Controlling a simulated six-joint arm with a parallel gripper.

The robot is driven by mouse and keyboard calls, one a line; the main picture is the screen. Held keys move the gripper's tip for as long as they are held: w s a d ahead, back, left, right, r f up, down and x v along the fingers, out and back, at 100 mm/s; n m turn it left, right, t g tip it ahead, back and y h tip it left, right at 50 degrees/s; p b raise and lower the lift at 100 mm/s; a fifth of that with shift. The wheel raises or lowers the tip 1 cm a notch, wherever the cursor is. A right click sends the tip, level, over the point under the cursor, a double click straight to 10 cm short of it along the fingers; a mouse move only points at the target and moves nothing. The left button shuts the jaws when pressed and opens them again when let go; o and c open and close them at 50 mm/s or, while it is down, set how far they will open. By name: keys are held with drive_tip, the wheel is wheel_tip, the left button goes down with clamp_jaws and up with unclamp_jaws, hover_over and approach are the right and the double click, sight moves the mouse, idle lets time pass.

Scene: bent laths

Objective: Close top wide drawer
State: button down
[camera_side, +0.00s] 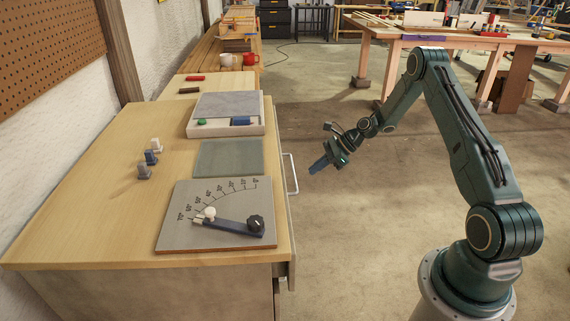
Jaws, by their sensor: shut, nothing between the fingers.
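The wooden cabinet (110,215) stands at the left, with its drawer side facing right. The top wide drawer (293,243) shows only as a narrow strip of front along the worktop's right edge. Its pale bar handle (296,175) sticks out to the right. I cannot tell clearly how far the drawer stands out, as its inside is hidden.
On the worktop lie an angle-scale board (180,228) with a dark lever, a grey-green plate (228,158), a grey-topped box (225,105) and several small pegs (151,157). Mugs (250,60) stand farther back. The floor (350,235) between cabinet and my base is clear.

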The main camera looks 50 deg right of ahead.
drive_tip(key=shift+a+f, duration=0.1)
drive_tip(key=x, duration=0.9)
drive_tip(key=shift+w+a+f, duration=0.2)
drive_tip(key=shift+w+a, duration=0.05)
drive_tip(key=shift+w, duration=0.05)
drive_tip(key=shift+w+a, duration=1.75)
drive_tip(key=shift+a, duration=0.1)
drive_tip(key=shift+r, duration=0.15)
drive_tip(key=v, duration=1)
drive_tip(key=shift+s+d+f, duration=0.25)
drive_tip(key=shift+s+d, duration=0.05)
drive_tip(key=shift+d, duration=0.2)
